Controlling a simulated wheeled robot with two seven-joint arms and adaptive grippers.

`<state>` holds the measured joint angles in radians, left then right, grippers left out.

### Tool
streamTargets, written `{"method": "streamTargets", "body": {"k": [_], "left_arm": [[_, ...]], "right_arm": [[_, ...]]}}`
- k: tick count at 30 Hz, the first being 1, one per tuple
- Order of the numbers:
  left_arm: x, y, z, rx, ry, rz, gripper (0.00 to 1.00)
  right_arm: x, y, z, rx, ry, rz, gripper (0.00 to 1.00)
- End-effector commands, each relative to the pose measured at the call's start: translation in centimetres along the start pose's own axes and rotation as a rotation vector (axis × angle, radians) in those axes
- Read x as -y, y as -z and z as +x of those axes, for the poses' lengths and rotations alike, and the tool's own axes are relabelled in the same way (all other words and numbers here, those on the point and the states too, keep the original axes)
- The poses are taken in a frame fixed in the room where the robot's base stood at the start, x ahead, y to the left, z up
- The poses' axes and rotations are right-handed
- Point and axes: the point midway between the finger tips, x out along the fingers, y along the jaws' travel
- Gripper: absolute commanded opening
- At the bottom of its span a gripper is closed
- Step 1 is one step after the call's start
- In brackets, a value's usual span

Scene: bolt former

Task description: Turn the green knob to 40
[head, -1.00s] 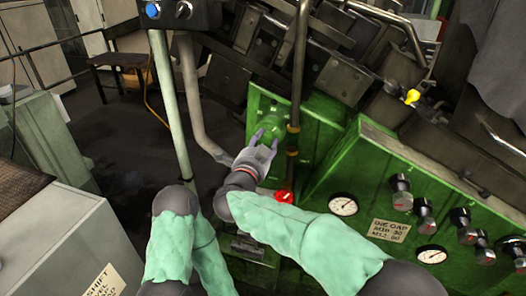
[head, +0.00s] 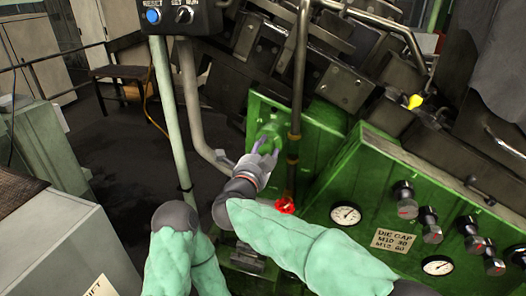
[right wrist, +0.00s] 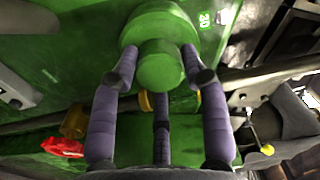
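The green knob (head: 268,134) sits on the upright green panel (head: 318,130) left of a dark vertical pipe. In the right wrist view the knob (right wrist: 160,70) is a round stub on a wider green disc. My right gripper (head: 265,149) is at the knob, with purple-grey fingers. In the right wrist view the gripper (right wrist: 160,72) has one finger on each side of the knob and a third below it. The fingers look spread, with gaps beside the stub; contact with the disc is unclear. My left gripper is out of view.
A white "30" mark (right wrist: 205,19) shows near the knob. A red knob (head: 285,206) is below the pipe (head: 298,80). A green console (head: 375,195) with gauges and black knobs stands right. A control box (head: 178,16) is above on a pale post.

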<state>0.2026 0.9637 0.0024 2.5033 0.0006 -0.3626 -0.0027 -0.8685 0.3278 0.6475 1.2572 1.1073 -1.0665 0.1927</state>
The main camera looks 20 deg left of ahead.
Motion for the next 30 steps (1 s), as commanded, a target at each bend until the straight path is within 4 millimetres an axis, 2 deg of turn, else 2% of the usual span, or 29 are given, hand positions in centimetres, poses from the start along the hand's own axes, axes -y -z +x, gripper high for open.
{"method": "streamTargets", "body": {"k": [1, 2, 17, 23, 30], "left_arm": [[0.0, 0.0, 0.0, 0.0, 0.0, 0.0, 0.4], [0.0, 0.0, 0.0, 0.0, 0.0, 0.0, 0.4], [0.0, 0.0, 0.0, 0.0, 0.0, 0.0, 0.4], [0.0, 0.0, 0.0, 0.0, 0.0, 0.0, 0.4], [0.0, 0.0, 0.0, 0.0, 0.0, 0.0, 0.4]], "right_arm": [[0.7, 0.7, 0.2, -0.015, 0.007, 0.011, 0.6], [0.7, 0.7, 0.2, -0.014, 0.007, 0.01, 0.67], [0.1, 0.1, -0.3, -0.002, 0.001, 0.0, 0.67], [0.1, 0.1, -3.0, 0.0, 0.002, -0.001, 0.67], [0.2, 0.0, -7.8, 0.0, 0.003, 0.001, 0.67]]}}
